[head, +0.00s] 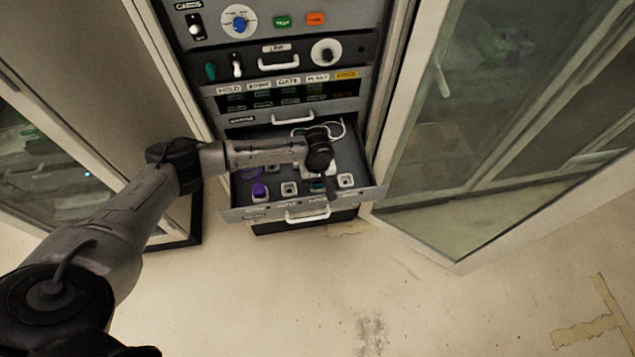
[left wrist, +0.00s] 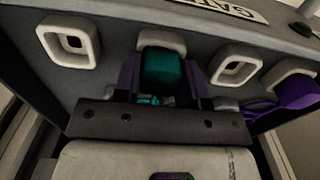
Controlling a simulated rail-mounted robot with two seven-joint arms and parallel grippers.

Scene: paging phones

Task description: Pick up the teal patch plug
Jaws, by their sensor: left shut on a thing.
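The teal patch plug (left wrist: 162,72) is in the left wrist view, between the two fingers of my left gripper (left wrist: 160,80). The gripper is shut on it. A white square socket (left wrist: 162,40) shows right behind the plug; I cannot tell whether the plug is seated in it or just clear of it. In the head view my left gripper (head: 329,188) reaches down into the open drawer (head: 235,213), and only a bit of the teal plug (head: 317,186) shows beside it. My right gripper is not in view.
A purple plug (head: 259,188) with a purple cord sits in the drawer, left of the teal one in the head view. Empty white sockets (head: 289,188) stand nearby. A white cable (head: 335,130) lies at the back. Glass-doored cabinets (head: 500,130) flank the rack.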

